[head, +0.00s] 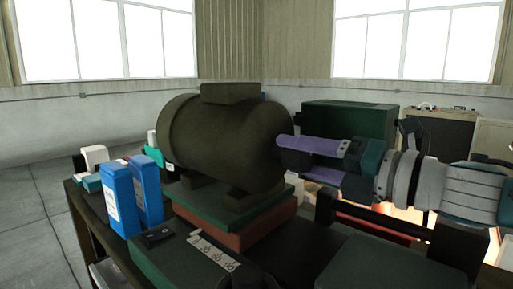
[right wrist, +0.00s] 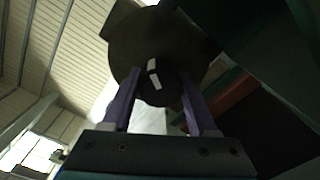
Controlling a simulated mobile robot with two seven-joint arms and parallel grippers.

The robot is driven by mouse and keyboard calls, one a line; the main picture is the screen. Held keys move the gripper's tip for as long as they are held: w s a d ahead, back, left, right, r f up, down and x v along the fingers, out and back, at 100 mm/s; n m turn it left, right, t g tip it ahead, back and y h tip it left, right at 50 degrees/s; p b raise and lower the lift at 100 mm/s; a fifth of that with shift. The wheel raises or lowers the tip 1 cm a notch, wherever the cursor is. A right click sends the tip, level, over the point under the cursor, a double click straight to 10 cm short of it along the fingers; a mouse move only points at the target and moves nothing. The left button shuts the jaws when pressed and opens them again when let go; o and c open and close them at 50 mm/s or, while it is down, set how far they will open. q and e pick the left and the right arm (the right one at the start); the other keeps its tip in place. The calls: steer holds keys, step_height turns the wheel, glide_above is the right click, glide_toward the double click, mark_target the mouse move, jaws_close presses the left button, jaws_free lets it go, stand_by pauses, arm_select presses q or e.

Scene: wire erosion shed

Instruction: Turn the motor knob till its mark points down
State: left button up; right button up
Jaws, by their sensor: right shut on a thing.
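The big dark olive motor (head: 225,140) lies on its side on a green and red-brown base in the middle of the head view. My right gripper (head: 284,152) comes in from the right with its purple fingers at the motor's right end. In the right wrist view, the round black knob (right wrist: 172,92) sits between the two finger ends, and my right gripper (right wrist: 160,98) is shut on it. A white mark (right wrist: 154,75) runs across the knob; which way it points is hard to tell. The knob is hidden in the head view. My left gripper is not in view.
Two blue boxes (head: 121,200) stand left of the motor, with small white and teal items behind. A green block (head: 190,257) with a label strip lies in front. A dark green box (head: 350,119) stands behind my right gripper. A dark upright frame (head: 325,208) stands below it.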

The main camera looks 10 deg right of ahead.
steer(key=m+p, duration=0.1)
steer(key=m, duration=0.3)
steer(key=shift+r+p, duration=0.1)
steer(key=shift+p, duration=0.2)
steer(key=m+p, duration=0.1)
steer(key=m, duration=0.4)
steer(key=m+p, duration=0.1)
steer(key=m, duration=0.7)
steer(key=shift+m+p, duration=0.4)
steer(key=m, duration=0.6)
steer(key=shift+y, duration=0.3)
steer(key=m, duration=0.5)
steer(key=shift+m, duration=0.4)
